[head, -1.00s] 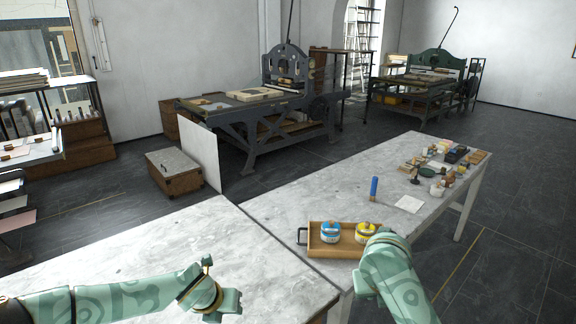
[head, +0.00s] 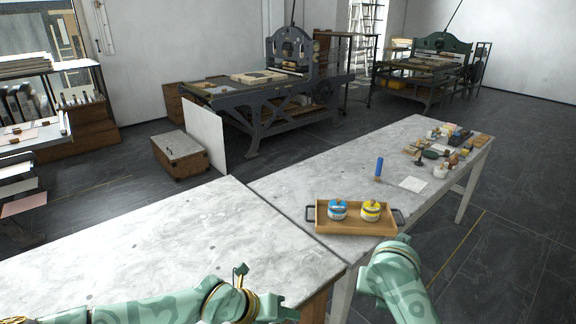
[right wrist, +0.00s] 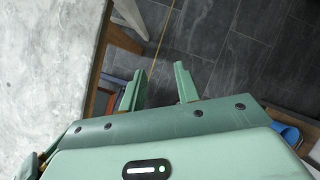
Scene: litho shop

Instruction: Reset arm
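My left gripper (head: 262,298) is at the bottom of the head view, at the front edge of the near marble-topped table (head: 160,245). Its fingers are too foreshortened to tell open from shut. My right arm shows at the bottom right, just in front of the tray; its fingers are hidden in the head view. In the right wrist view my right gripper (right wrist: 159,80) has its fingers apart with nothing between them, over the dark floor beside a table edge. A wooden tray (head: 352,228) with dark handles holds a blue-labelled tin (head: 337,211) and a yellow-labelled tin (head: 371,212).
The far marble table (head: 320,183) bears a blue cylinder (head: 379,166), a white sheet (head: 413,184) and several small tools and jars. A dark press (head: 265,105) and a green press (head: 430,72) stand behind. Floor is clear at the right.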

